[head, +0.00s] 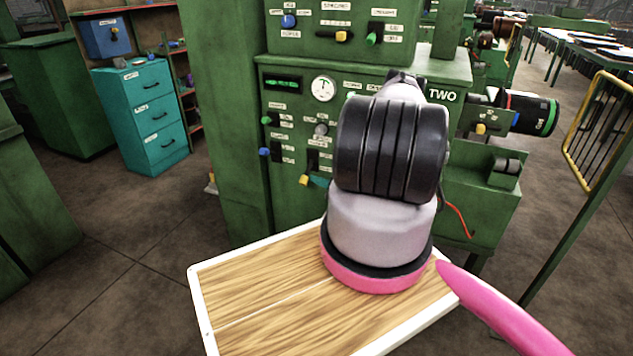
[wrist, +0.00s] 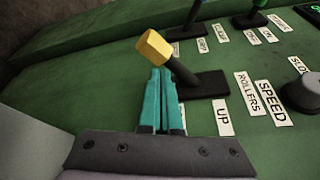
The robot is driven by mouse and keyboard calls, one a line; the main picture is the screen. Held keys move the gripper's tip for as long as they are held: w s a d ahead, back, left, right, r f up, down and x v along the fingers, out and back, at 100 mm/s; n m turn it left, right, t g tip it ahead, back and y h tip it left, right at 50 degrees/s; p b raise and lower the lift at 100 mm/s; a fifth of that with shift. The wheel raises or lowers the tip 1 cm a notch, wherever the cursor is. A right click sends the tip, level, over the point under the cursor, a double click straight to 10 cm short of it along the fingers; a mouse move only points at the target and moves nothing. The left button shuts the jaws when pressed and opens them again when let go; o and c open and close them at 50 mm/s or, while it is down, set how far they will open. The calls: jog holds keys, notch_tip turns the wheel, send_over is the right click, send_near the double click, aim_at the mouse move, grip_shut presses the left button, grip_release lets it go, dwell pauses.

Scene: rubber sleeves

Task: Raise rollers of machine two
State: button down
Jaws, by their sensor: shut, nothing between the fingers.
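Machine two (head: 232,130) is the green cabinet with a "TWO" plate (head: 442,96) in the head view. A lever with a yellow knob (wrist: 153,48) and black stem stands out from its panel in the wrist view; the knob also shows in the head view (head: 304,180). Labels "ROLLERS" (wrist: 247,93) and "UP" (wrist: 223,117) are beside its black base plate (wrist: 205,85). My gripper (wrist: 161,76) has its teal fingers shut and empty, tips just below the knob beside the stem. I cannot tell whether they touch. In the head view, my arm hides most of the gripper.
A "SPEED" label (wrist: 271,103) and a dark round knob (wrist: 302,93) lie right of the lever. Other levers (wrist: 193,14) stand above it. Teal drawers (head: 142,115) stand at left. A yellow-framed gate (head: 598,128) stands at right. Floor at left is clear.

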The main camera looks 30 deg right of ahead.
jog(key=shift+s+a+r+m, duration=0.1)
jog(key=shift+a+r+m, duration=0.05)
jog(key=shift+r+m, duration=0.2)
jog(key=shift+s+a+r+m+g+y, duration=0.15)
jog(key=shift+r+m+g+y, duration=0.45)
jog(key=shift+r+m, duration=0.85)
jog(key=shift+a+r+m+g+y, duration=0.1)
jog(key=shift+r+m+g+y, duration=0.1)
jog(key=shift+r+m+g, duration=1)
jog(key=shift+r+t, duration=0.3)
jog(key=shift+r, duration=0.75)
